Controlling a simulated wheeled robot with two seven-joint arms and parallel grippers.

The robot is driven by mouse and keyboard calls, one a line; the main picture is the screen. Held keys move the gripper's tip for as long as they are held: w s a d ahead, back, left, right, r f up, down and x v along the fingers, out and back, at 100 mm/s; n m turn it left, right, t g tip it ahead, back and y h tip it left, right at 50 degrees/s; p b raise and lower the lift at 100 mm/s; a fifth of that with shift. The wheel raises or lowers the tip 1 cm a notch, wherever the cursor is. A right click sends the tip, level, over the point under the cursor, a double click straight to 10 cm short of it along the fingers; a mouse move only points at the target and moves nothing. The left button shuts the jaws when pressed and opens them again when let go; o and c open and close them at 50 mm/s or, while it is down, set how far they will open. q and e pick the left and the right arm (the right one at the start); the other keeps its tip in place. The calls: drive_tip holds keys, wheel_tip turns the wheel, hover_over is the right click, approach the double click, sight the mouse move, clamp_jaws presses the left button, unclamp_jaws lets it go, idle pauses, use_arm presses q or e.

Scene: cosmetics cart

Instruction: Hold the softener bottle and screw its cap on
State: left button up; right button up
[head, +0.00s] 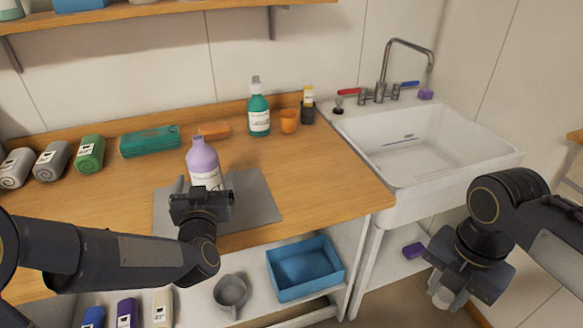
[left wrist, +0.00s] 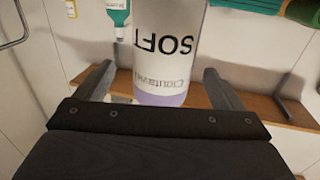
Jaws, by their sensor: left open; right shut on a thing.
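The purple softener bottle (head: 203,160) stands upright and without a cap on the grey mat (head: 257,198). Its white label reads SOFT in the left wrist view, where the bottle (left wrist: 172,50) appears upside down. My left gripper (head: 203,186) is open at the near side of the bottle. In the left wrist view its fingers (left wrist: 158,85) show to either side of the bottle, with gaps. My right gripper (head: 444,293) is shut on a small whitish cap (head: 442,299), low at the right, in front of the sink and well away from the bottle. The fingers partly hide the cap.
The sink (head: 430,155) is at the right. A blue bin (head: 305,268) sits below the counter.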

use_arm(q)
drive_tip(key=shift+w, duration=0.5)
drive_tip(key=shift+a, duration=0.1)
drive_tip(key=w, duration=0.1)
drive_tip(key=w+p, duration=0.1)
drive_tip(key=w, duration=0.3)
drive_tip(key=shift+a, duration=0.35)
drive_tip(key=c, duration=1.1)
